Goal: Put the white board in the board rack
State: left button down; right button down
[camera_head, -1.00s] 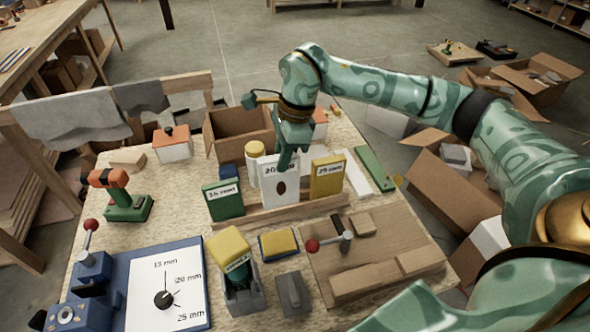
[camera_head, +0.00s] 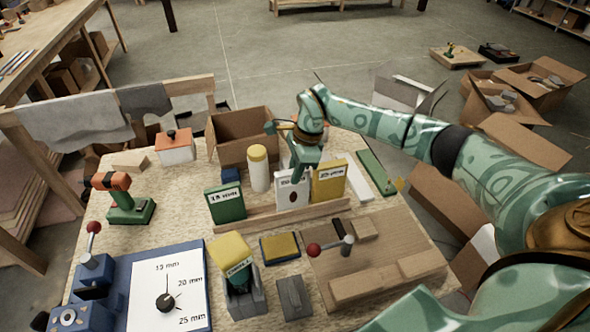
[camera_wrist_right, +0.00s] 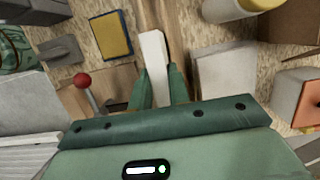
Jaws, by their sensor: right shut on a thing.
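The white board (camera_head: 291,197) has a dark oval spot and a partly covered label. It stands upright at the board rack (camera_head: 262,221), a low wooden holder, between the green 15 mm board (camera_head: 226,205) and the yellow 25 mm board (camera_head: 328,183). My right gripper (camera_head: 299,175) is shut on its upper part from above. In the right wrist view, the board's white edge (camera_wrist_right: 154,55) runs between my two green fingers. The board's lower edge is close behind the rack's front strip; I cannot tell whether it is seated. My left gripper is not in view.
A cream jar with a yellow lid (camera_head: 258,168) stands behind the rack. A cardboard box (camera_head: 240,138) is farther back. In front are a yellow-and-blue block (camera_head: 280,247), a yellow-topped block in a grey holder (camera_head: 238,262) and a red-knobbed lever (camera_head: 330,248).

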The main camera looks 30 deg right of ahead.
jog(key=shift+f, duration=0.15)
jog(key=c, duration=1.3)
grip_release()
jog(key=shift+d+r, duration=0.1)
jog(key=shift+r, duration=0.35)
jog(key=v, duration=1.1)
jog(key=shift+r, duration=0.25)
